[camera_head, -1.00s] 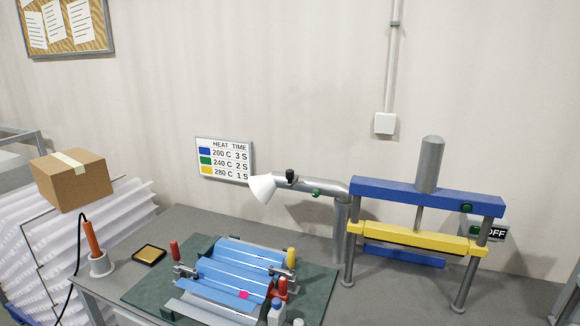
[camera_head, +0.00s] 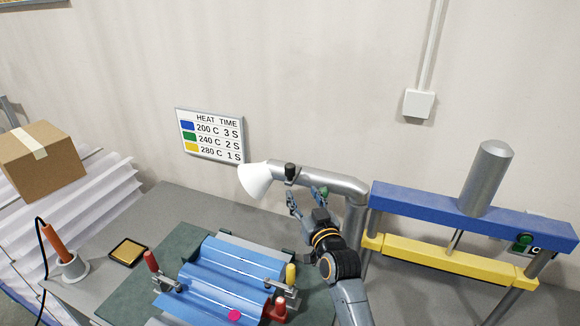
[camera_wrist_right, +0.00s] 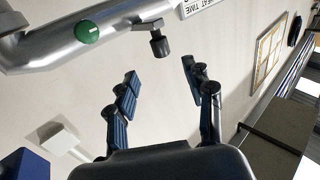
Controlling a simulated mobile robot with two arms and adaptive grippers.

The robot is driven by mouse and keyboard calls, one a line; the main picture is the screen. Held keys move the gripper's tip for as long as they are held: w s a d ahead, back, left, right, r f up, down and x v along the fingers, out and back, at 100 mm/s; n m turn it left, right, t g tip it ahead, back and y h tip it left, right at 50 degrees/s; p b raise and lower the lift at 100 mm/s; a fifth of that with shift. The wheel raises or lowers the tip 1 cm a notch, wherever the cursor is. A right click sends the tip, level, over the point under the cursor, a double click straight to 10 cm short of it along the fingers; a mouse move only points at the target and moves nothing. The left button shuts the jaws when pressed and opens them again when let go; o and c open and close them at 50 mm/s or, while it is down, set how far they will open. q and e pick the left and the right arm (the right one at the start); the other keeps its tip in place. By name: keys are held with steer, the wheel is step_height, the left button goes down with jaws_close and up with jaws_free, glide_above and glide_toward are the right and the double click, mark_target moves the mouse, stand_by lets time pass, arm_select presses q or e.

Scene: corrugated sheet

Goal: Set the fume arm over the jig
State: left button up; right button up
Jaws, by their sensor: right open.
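The fume arm (camera_head: 335,184) is a grey metal pipe on a post, with a white cone hood (camera_head: 255,179) at its left end. It carries a black knob (camera_head: 290,172) and a green button, which also shows in the wrist view (camera_wrist_right: 87,32). The hood appears behind the jig. The jig holds a blue corrugated sheet (camera_head: 225,283) between clamps with red and yellow handles. My right gripper (camera_head: 307,198) is open and empty just below the pipe. In the right wrist view the black knob (camera_wrist_right: 159,45) lies ahead, between the open fingertips (camera_wrist_right: 160,72). My left gripper is out of view.
A blue and yellow press (camera_head: 450,260) stands right of the fume arm. A soldering iron (camera_head: 56,243) in its holder and a small tray (camera_head: 128,252) are at left. A cardboard box (camera_head: 42,160) sits on white corrugated sheets. The bench behind the jig is clear.

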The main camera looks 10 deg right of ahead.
mark_target(292, 176)
steer(key=w+b, duration=0.2)
steer(key=w, duration=0.1)
steer(key=w+b, duration=0.2)
steer(key=w, duration=0.2)
steer(key=w+b, duration=0.2)
steer(key=w, duration=0.1)
steer(key=shift+w+a+f+b, duration=0.35)
steer(key=shift+w+a+b, duration=0.05)
steer(key=shift+w+r, duration=0.1)
steer(key=shift+w, duration=0.3)
steer(key=shift+w+b, duration=0.25)
steer(key=shift+b, duration=0.15)
steer(key=shift+w+a+r, duration=0.1)
steer(key=shift+w+r, duration=0.1)
steer(key=shift+w, duration=0.05)
jaws_close()
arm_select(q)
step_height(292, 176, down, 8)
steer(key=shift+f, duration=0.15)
